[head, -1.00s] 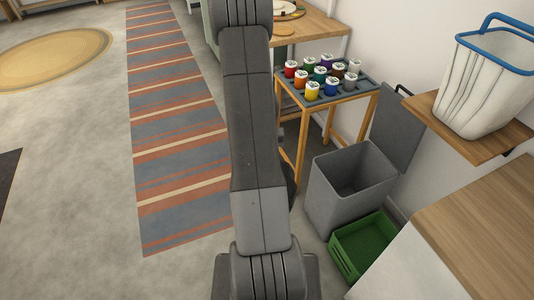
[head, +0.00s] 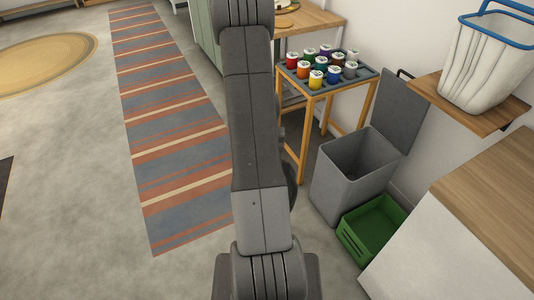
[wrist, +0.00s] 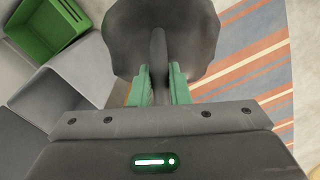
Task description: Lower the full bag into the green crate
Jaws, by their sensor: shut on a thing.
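The full bag (wrist: 193,33) is dark grey and rounded, with a narrow gathered neck between my fingers in the wrist view. My gripper (wrist: 160,80), with green fingers, is shut on that neck. In the head view my arm hides the gripper and most of the bag; a dark edge shows at the arm's right side. The green crate (head: 350,238) stands on the floor to the right of my arm and looks empty. It also shows in the wrist view's top left corner (wrist: 68,12), off to the left of the bag.
An open grey bin (head: 337,190) stands right behind the crate, its lid (head: 400,110) raised. A white cabinet (head: 430,250) borders the crate on the right. A paint-jar stand (head: 300,125) and a wall shelf (head: 455,105) with a white basket (head: 480,65) are near. Striped rug and floor at left are clear.

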